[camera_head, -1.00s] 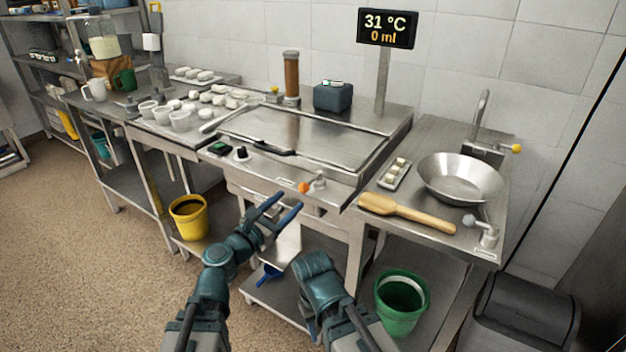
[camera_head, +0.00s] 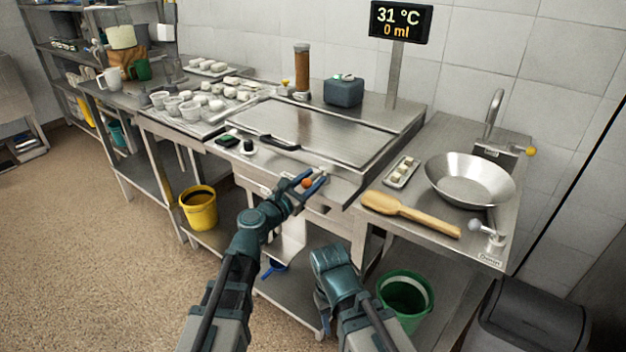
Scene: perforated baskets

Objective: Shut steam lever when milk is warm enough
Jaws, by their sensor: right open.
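A lever with an orange knob (camera_head: 307,183) is on the front edge of the steel counter with the covered vat (camera_head: 310,128). I take it for the steam lever. My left gripper (camera_head: 310,182) is at this lever, its fingers apart on either side of the knob; I cannot tell whether they touch it. A display (camera_head: 401,21) on a post reads 31 °C and 0 ml. No milk is visible; the flat lid hides what is inside the vat. My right gripper (camera_head: 323,308) is low in front of the counter, pointing down, its fingers mostly hidden.
On the right table are a steel bowl (camera_head: 470,180), a wooden paddle (camera_head: 410,213), a small tray (camera_head: 402,172) and another lever (camera_head: 484,230). A green bucket (camera_head: 405,298) and a yellow bucket (camera_head: 199,208) are below. White cups and pieces (camera_head: 205,97) fill the left.

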